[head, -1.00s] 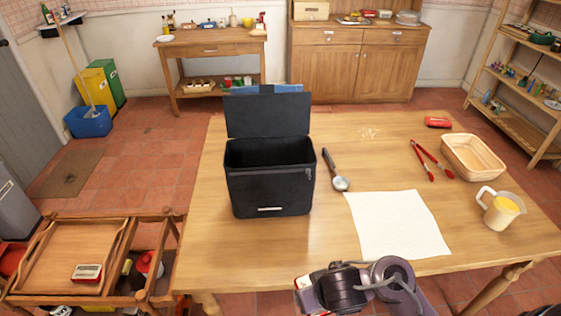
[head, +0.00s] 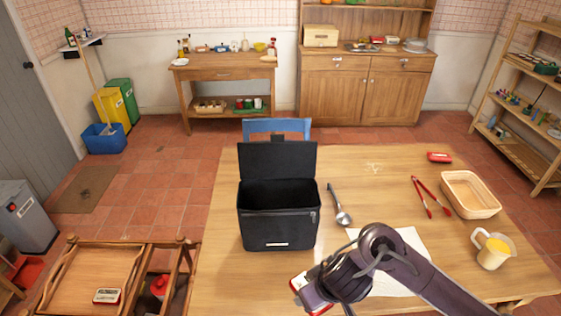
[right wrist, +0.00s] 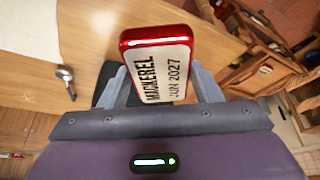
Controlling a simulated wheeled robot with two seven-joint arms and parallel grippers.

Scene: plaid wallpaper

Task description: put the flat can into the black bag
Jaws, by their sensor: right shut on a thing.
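My right gripper (head: 312,290) is shut on a flat red-and-white can (right wrist: 160,55), labelled MACKEREL in the right wrist view. Its fingers (right wrist: 160,88) grip the can's sides. In the head view the can (head: 297,283) shows partly beyond the gripper, near the table's front edge. The black bag (head: 277,231) stands upright on the table with its lid flap raised and its top open. The held can is in front of the bag, nearer to me and slightly right. My left gripper is not in view.
A ladle (head: 340,208), red tongs (head: 430,196), a wicker basket (head: 470,207), a jug (head: 492,252) and a red tin (head: 439,157) are on the table (head: 380,170). A white cloth (head: 412,240) lies under my right arm. Another flat tin (head: 107,296) sits on a wooden tray (head: 90,265) at left.

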